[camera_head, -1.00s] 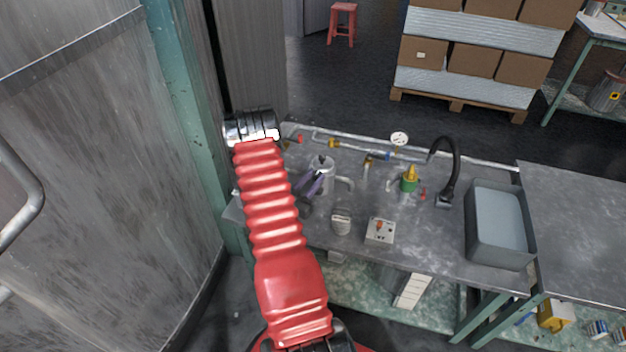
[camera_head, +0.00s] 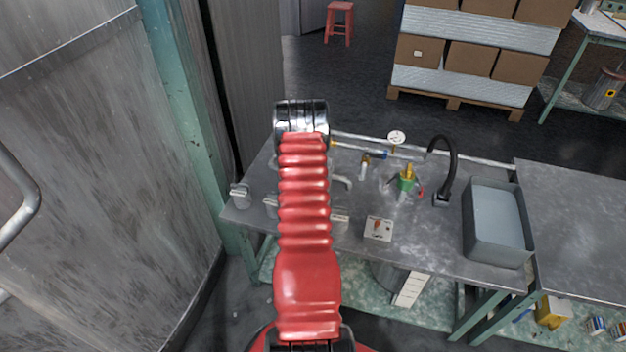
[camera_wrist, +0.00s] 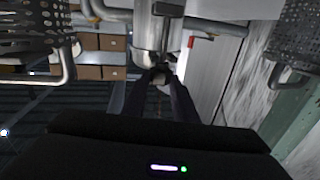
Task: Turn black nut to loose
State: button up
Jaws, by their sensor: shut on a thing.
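In the wrist view my gripper (camera_wrist: 160,78) reaches up from the bottom with two dark fingers. Their tips close on a small dark piece, which looks like the black nut (camera_wrist: 160,71), at the end of a silver cylinder (camera_wrist: 152,33). The nut is mostly covered by the fingertips, and its turn cannot be read. In the head view my red arm stands in front of the bench, so my gripper, the nut and most of the cylinder are hidden behind it. A curved silver tube (camera_head: 343,181) shows just right of the arm.
The grey bench (camera_head: 430,250) carries a control box (camera_head: 379,229), a green and yellow valve (camera_head: 407,182), a gauge (camera_head: 396,138), a black tap (camera_head: 453,165) and a grey basin (camera_head: 498,222). A metal wall (camera_head: 90,190) stands left.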

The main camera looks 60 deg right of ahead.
jog(key=shift+s+d+n+t+y, duration=0.1)
jog(key=shift+s+n+t+y, duration=0.15)
jog(key=shift+n+t+y, duration=0.6)
jog(key=shift+n+t, duration=0.25)
jog(key=shift+t, duration=0.4)
jog(key=o, duration=1.1)
jog(key=shift+w+m+g+h, duration=0.1)
jog(key=shift+m+g+h, duration=0.3)
jog(key=shift+g, duration=0.1)
jog(key=shift+w+m+g+h, duration=0.15)
jog(key=shift+m+g+h, duration=0.1)
jog(key=shift+m+g, duration=0.35)
jog(key=shift+w+a+m+g+h, duration=0.2)
jog(key=shift+m+g+h, duration=0.3)
jog(key=shift+g, duration=0.5)
jog(key=shift+m+g, duration=0.4)
jog(key=shift+g, duration=0.1)
